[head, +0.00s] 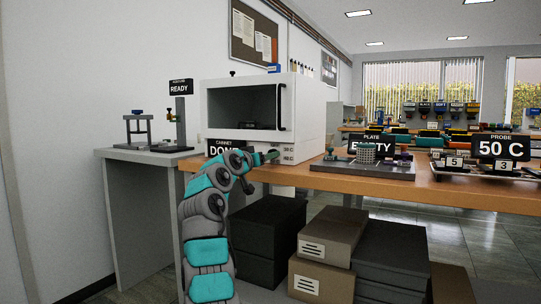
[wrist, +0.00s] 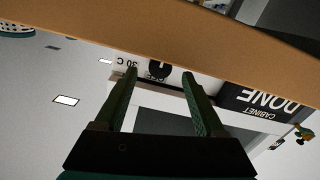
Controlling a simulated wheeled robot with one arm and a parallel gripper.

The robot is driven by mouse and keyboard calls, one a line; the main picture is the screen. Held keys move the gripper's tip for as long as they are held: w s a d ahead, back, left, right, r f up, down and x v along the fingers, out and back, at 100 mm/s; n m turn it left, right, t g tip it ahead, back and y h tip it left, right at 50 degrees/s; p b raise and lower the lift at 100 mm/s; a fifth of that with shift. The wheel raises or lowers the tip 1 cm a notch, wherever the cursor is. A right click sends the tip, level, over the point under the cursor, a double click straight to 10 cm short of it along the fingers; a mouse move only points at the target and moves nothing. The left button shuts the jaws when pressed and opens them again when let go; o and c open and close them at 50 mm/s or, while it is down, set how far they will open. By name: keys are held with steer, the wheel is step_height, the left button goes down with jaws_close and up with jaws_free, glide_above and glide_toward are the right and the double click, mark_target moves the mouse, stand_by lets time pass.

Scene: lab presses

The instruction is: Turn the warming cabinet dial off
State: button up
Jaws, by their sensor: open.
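The warming cabinet (head: 312,105) is a white box with a dark window and a black handle, standing on the wooden bench. Its black dial (wrist: 157,66) shows in the wrist view, which looks upside down, with a "30 C" label beside it. My gripper (wrist: 160,74) is open, its two green fingers on either side of the dial in the picture; I cannot tell whether they touch it. In the head view my gripper (head: 271,156) is at the cabinet's lower front panel and hides the dial there. The dial's exact pointer direction is unclear.
A "CABINET DONE" sign (head: 227,146) stands left of my gripper, close to my arm. The wooden bench (head: 400,184) continues right, bearing a plate station with an "EMPTY" sign (head: 370,145) and a "50 C" probe sign (head: 501,147). Boxes (head: 330,237) are stacked below.

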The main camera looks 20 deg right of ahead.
mark_target(270, 166)
steer(key=shift+p+x, duration=0.45)
steer(key=shift+x, duration=1.35)
jaws_close()
